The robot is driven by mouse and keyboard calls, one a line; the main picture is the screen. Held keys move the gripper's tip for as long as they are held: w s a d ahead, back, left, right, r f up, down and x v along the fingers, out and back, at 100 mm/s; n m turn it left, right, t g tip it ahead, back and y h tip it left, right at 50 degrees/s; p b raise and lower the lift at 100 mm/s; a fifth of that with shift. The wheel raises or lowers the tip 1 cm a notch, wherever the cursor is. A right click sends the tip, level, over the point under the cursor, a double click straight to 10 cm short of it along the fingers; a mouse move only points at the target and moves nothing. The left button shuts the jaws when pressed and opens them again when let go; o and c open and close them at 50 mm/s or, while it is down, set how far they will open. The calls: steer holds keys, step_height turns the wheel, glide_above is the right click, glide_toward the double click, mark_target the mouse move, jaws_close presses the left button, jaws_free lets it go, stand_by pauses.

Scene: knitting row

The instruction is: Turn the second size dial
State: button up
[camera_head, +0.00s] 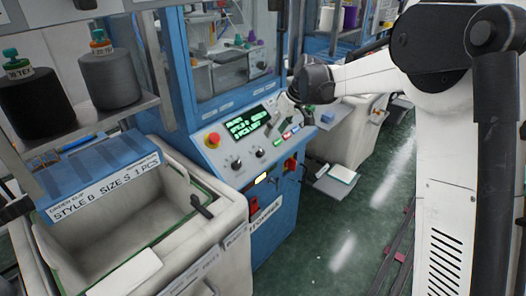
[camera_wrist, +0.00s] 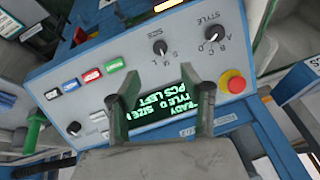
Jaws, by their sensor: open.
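The blue machine's sloped panel carries two black dials. The size dial (camera_wrist: 160,47), marked S, M, L, is at the upper middle of the wrist view; it also shows in the head view (camera_head: 259,152). The style dial (camera_wrist: 214,34), marked A to D, is beside it, and shows in the head view (camera_head: 236,163). My gripper (camera_wrist: 160,100) is open and empty, its fingers spread over the lit display (camera_wrist: 150,112), apart from both dials. In the head view my gripper (camera_head: 292,104) hovers by the panel's right end. I cannot tell where the size dial points.
A red stop button (camera_wrist: 232,82) is near the style dial. Red, green, blue and black buttons (camera_wrist: 93,75) line the panel's other side. Yarn cones stand at left.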

mark_target(262, 152)
steer(key=x, duration=1.2)
steer(key=shift+f+p, duration=0.15)
steer(key=shift+p, duration=0.15)
jaws_close()
steer(key=m+y+b, duration=0.1)
steer(key=m+b, duration=0.2)
steer(key=shift+f, duration=0.15)
steer(key=m+y+b, duration=0.1)
steer(key=m+b, duration=0.2)
steer(key=m, duration=0.2)
steer(key=shift+g, duration=0.3)
steer(key=shift+b, duration=0.3)
steer(key=shift+r+m, duration=0.2)
steer(key=shift+m, duration=0.1)
